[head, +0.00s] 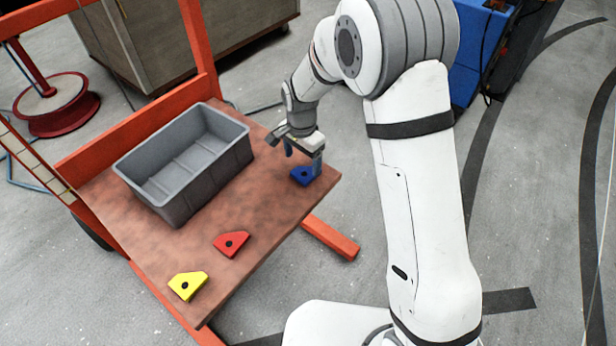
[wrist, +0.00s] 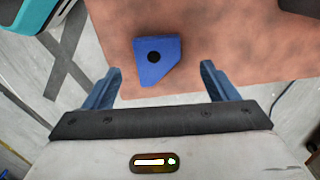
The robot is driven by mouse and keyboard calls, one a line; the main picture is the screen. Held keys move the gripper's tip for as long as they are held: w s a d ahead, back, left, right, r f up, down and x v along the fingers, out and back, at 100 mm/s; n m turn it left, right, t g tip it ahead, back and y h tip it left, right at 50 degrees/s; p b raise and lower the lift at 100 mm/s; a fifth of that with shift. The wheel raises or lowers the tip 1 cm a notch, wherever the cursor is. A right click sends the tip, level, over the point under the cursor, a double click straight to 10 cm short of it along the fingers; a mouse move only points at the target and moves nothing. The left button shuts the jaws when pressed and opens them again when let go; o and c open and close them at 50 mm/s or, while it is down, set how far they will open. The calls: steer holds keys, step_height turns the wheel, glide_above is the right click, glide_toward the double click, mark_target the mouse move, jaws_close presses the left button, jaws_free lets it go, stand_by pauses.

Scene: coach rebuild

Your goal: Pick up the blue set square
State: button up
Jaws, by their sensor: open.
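The blue set square (head: 303,176) is a flat block with a dark round hole. It lies near the right end of the brown board in the head view. In the wrist view the blue set square (wrist: 156,62) lies flat ahead of the fingertips, between their lines. My gripper (head: 303,153) is above it in the head view, with its fingers partly in front of it. In the wrist view my gripper (wrist: 160,78) is open and empty, its two blue fingers spread wider than the square. I cannot tell how high the fingertips are above the board.
A red set square (head: 231,243) and a yellow one (head: 188,285) lie toward the front of the brown board (head: 262,205). A grey bin (head: 195,195) stands behind them, left of my gripper. An orange frame (head: 130,135) rises along the board's far side.

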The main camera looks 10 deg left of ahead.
mark_target(303, 174)
steer(key=f, duration=0.1)
steer(key=f+b, duration=0.1)
steer(key=f, duration=0.2)
steer(key=shift+s+f, duration=0.25)
steer(key=shift+f, duration=0.15)
steer(key=shift+r, duration=0.1)
steer(key=shift+c, duration=0.2)
steer(key=c, duration=1.1)
